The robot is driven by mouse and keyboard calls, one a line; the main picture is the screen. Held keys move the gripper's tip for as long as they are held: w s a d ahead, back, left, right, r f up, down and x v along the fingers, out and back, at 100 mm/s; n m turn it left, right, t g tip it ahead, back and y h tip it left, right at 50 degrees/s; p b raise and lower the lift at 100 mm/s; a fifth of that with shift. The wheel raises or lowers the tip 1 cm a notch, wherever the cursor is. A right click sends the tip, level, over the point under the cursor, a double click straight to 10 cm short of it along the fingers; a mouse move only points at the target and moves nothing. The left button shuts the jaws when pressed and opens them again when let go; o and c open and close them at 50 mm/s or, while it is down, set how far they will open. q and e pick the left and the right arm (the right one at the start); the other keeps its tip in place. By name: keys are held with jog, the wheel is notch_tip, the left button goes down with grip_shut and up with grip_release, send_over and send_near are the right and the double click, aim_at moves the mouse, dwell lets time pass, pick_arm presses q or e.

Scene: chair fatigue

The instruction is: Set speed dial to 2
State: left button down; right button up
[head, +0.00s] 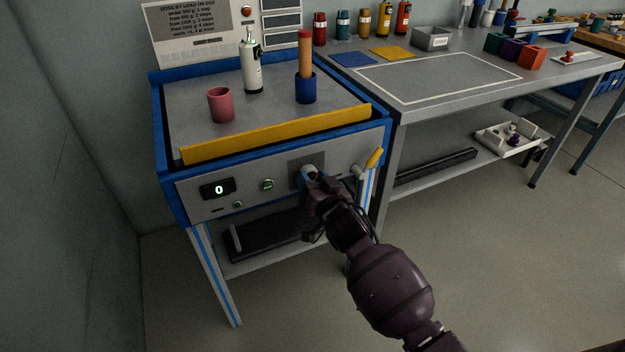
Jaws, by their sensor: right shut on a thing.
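The speed dial (309,171) sits on a dark square plate on the front panel of the blue-framed bench, right of the middle. My right gripper (312,182) is shut on the dial, and its fingers and wrist hide most of it, so the pointer and any marks cannot be read. A small black display (218,188) on the left of the panel shows 0. My left gripper is not in view.
A green button (267,185) lies left of the dial and a yellow-handled lever (373,160) to its right. A pink cup (220,105), a white bottle (252,64) and a blue holder (306,89) stand on top. A grey workbench (440,115) adjoins at right.

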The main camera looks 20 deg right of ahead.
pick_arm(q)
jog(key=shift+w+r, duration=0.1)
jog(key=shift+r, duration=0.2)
pick_arm(e)
jog(key=shift+r+n, duration=0.1)
jog(key=shift+n, duration=0.3)
jog(key=shift+r+n+p, duration=0.1)
jog(key=shift+n+p, duration=0.5)
jog(key=n+p, duration=0.1)
jog(key=n, duration=0.2)
jog(key=n+p, duration=0.1)
jog(key=n, duration=0.2)
jog(key=shift+f, duration=0.2)
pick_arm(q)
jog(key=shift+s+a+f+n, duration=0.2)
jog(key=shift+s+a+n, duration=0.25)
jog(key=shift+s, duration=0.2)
pick_arm(e)
jog(key=shift+n, duration=0.9)
jog(key=shift+f, duration=0.1)
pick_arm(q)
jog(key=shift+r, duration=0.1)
pick_arm(e)
jog(key=o, duration=0.9)
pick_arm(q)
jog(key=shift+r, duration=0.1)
